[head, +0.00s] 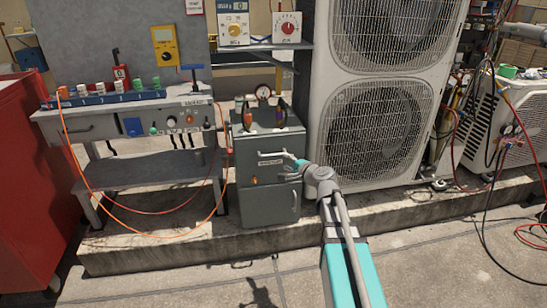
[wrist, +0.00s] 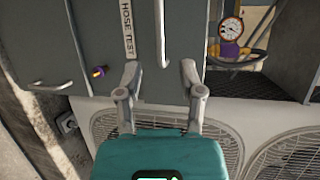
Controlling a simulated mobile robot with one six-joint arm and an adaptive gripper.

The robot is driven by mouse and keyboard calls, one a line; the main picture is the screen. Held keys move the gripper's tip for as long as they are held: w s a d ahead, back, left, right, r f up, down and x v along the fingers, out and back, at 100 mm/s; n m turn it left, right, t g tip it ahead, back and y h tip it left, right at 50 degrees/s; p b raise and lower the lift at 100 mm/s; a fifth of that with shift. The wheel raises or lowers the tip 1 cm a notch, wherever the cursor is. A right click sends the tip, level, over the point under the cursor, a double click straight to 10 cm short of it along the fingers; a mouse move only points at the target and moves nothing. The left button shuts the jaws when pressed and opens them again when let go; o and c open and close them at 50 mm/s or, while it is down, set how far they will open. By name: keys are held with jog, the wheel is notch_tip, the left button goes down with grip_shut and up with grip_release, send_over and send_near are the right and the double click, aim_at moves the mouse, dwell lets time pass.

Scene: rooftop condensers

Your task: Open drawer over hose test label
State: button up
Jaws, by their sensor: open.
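A grey cabinet (head: 250,145) stands on the concrete ledge. Its white label (head: 270,162) reads HOSE TEST in the wrist view (wrist: 128,30), which shows the cabinet turned sideways. The pale bar handle (wrist: 161,35) of the drawer over the label runs beside it; in the head view the handle (head: 288,154) is just left of my gripper (head: 302,164). My gripper (wrist: 159,68) is open and empty in the wrist view. The handle's near end shows between the fingertips; I cannot tell whether they touch it. The drawer looks shut.
A gauge (head: 263,92) and tools stand on top. A large fan unit (head: 385,110) is close at right. A workbench (head: 130,115) with hoses stands at left.

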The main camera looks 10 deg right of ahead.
aim_at(274, 155)
jog(key=b+x, duration=0.1)
jog(key=x, duration=0.8)
jog(key=shift+w+b, duration=0.1)
jog(key=shift+b, duration=0.2)
grip_shut()
